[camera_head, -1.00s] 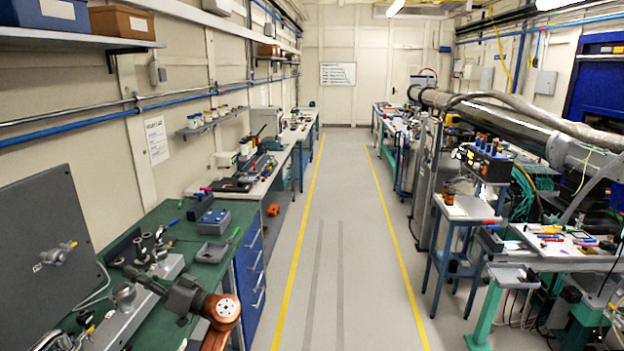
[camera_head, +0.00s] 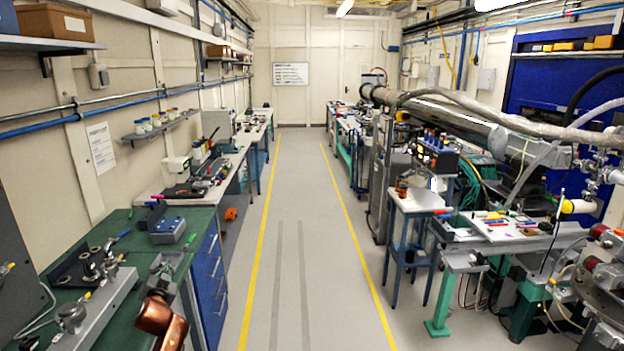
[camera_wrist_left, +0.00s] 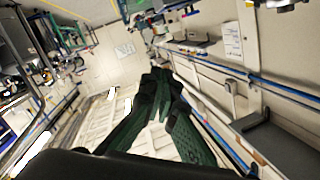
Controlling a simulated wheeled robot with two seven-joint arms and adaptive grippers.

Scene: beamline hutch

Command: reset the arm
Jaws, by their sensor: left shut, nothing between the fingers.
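My right gripper is not in view.
A metal rail with fittings (camera_head: 75,318) and a small grey box (camera_head: 168,231) are on the green bench. Blue drawers (camera_head: 208,285) are under it. The aisle floor (camera_head: 290,250) between yellow lines is clear. A cluttered table (camera_head: 510,232) stands at right.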

